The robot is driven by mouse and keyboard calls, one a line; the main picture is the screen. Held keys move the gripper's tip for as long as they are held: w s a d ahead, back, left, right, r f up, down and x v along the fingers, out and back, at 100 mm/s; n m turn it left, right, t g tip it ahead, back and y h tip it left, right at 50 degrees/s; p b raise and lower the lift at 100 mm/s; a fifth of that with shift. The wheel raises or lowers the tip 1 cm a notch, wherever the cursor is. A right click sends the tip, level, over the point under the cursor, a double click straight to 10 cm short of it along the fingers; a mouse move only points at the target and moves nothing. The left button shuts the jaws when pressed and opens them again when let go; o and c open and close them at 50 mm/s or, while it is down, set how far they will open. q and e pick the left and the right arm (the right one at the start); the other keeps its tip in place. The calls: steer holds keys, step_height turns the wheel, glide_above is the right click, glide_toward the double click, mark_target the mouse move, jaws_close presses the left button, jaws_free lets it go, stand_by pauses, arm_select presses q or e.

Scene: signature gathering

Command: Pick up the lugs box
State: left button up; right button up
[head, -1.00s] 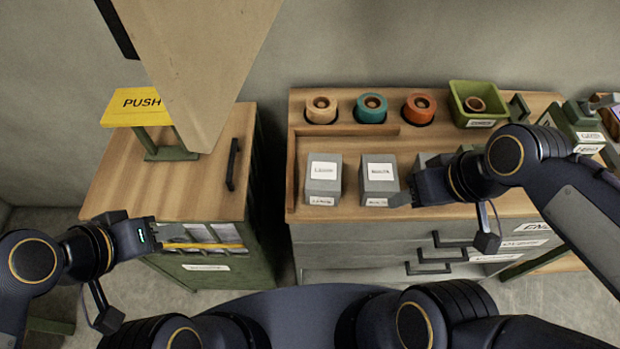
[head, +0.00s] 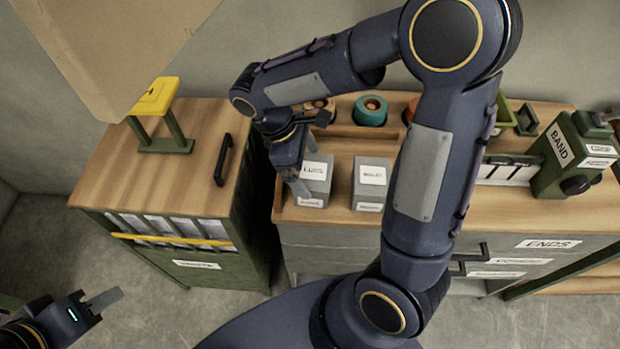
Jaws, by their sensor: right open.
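Two grey boxes with white labels stand side by side at the front of the wooden counter. The left box (head: 317,178) has a label that seems to start with L, so I take it as the lugs box. The right box (head: 371,183) has a label I cannot read surely. My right gripper (head: 299,186) is open and points down at the left box's left edge, overlapping it in the picture. I cannot tell if they touch. My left gripper (head: 101,301) is low at the left, over the floor and far from the boxes; its jaw gap is not clear.
My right arm crosses the counter (head: 468,218) and hides part of it. Cups (head: 370,110) stand in the back row. A green BAND machine (head: 571,155) is at right. A cabinet (head: 187,182) with a yellow-topped stand (head: 157,97) is at left, across a narrow gap.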

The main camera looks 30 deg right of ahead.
mark_target(313, 171)
steer(key=x, duration=0.5)
steer(key=shift+d+r, duration=0.1)
steer(key=shift+d, duration=0.05)
steer(key=c, duration=0.8)
steer(key=shift+c, duration=0.2)
steer(key=shift+r, duration=0.15)
